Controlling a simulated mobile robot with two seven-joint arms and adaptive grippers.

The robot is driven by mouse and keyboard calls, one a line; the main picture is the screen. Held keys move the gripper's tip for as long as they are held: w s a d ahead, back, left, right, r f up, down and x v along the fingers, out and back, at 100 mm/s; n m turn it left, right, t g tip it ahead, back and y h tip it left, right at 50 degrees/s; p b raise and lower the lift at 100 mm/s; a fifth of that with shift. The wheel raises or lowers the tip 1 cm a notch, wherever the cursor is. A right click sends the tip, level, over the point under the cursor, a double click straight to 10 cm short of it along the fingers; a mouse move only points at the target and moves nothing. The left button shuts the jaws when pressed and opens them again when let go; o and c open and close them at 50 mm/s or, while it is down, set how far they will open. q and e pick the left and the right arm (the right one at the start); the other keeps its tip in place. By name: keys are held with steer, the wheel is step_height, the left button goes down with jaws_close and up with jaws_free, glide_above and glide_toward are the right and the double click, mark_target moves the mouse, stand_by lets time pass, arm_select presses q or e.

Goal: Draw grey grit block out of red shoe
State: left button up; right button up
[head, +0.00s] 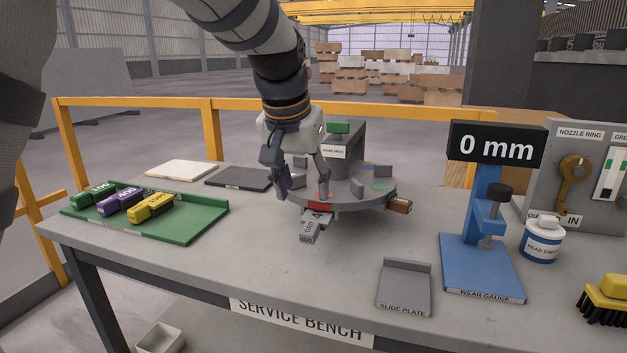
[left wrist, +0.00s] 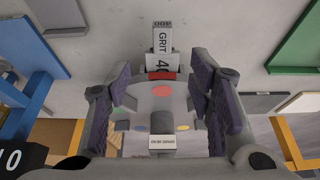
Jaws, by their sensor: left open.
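The grey grit block (head: 311,229), marked "GRIT 4", juts out from the red shoe (head: 320,206) at the front edge of the round grey spindle head. In the left wrist view the block (left wrist: 162,42) points away from the head, and the red shoe (left wrist: 164,76) shows at its inner end. My left gripper (head: 303,190) is open and empty above the head, its fingers pointing down. In the left wrist view its two fingers (left wrist: 162,88) stand either side of the head's front part, apart from the block. My right gripper is not in view.
A green tray (head: 200,222) with green, purple and yellow blocks lies at left. The slide plate (head: 404,292), blue wear gauge (head: 482,270) reading 0 mm, and a white jar (head: 542,240) stand at right. The bench front-centre is clear.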

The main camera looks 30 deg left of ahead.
mark_target(308, 230)
arm_select(q)
steer(key=x, duration=0.7)
steer(key=s+x, duration=0.1)
steer(key=x, duration=0.3)
steer(key=shift+a+f, duration=0.15)
jaws_close()
